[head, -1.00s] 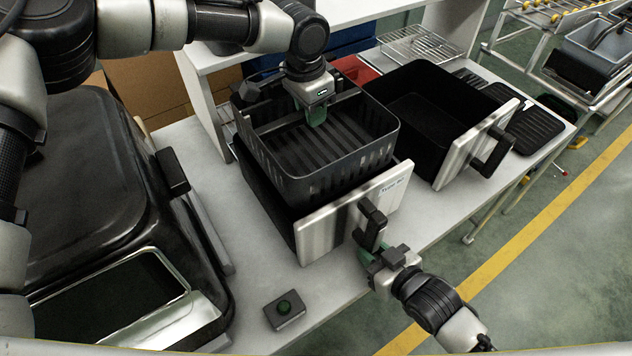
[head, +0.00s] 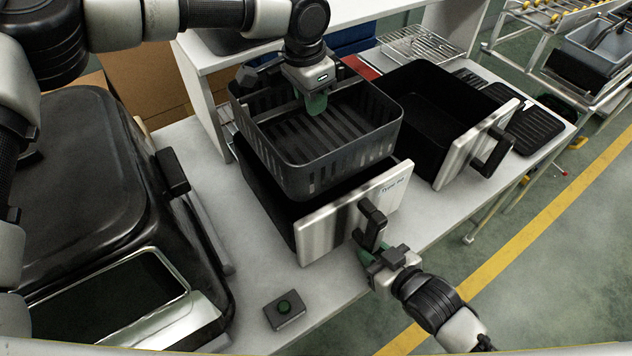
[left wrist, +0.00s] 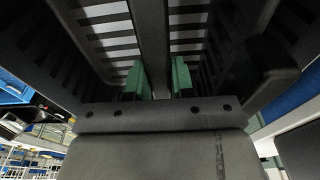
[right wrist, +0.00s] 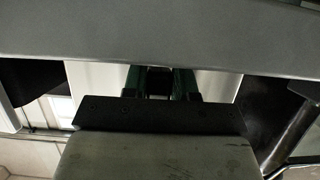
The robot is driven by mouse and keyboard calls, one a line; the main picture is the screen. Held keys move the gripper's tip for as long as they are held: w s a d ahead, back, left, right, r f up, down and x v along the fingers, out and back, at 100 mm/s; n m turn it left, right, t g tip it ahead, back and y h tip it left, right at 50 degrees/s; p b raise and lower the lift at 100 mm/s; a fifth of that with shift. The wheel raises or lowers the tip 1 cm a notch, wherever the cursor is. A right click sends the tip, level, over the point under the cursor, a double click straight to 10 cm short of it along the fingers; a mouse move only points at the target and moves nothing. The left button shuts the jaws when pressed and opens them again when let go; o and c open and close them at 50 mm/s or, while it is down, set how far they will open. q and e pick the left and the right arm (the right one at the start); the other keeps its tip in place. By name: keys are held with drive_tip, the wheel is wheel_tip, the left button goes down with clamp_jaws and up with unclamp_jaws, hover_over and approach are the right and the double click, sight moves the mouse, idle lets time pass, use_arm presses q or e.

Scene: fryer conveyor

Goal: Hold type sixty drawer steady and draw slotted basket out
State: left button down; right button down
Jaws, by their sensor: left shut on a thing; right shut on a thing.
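The dark slotted basket (head: 345,165) sits partly above the black drawer (head: 262,190), its lower part still within or close over the drawer's opening. The drawer's silver front (head: 325,228) has a label reading Type 60. My left gripper (head: 316,103) reaches down at the basket's back; in the left wrist view its green fingers (left wrist: 158,80) are shut on a dark upright bar of the basket. My right gripper (head: 368,254) is shut on the drawer's black handle (head: 373,222); its fingers (right wrist: 160,83) also show in the right wrist view. The handle hides part of the fingertips.
A second, empty black drawer (head: 415,115) with a silver front stands to the right. Dark ribbed plates (head: 535,130) and a wire rack (head: 420,42) lie beyond. A black appliance (head: 85,200) is at left.

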idle(0.3)
drive_tip(key=c, duration=0.8)
unclamp_jaws()
drive_tip(key=v, duration=1.2)
drive_tip(key=shift+d+f, duration=0.1)
drive_tip(key=shift+f, duration=0.05)
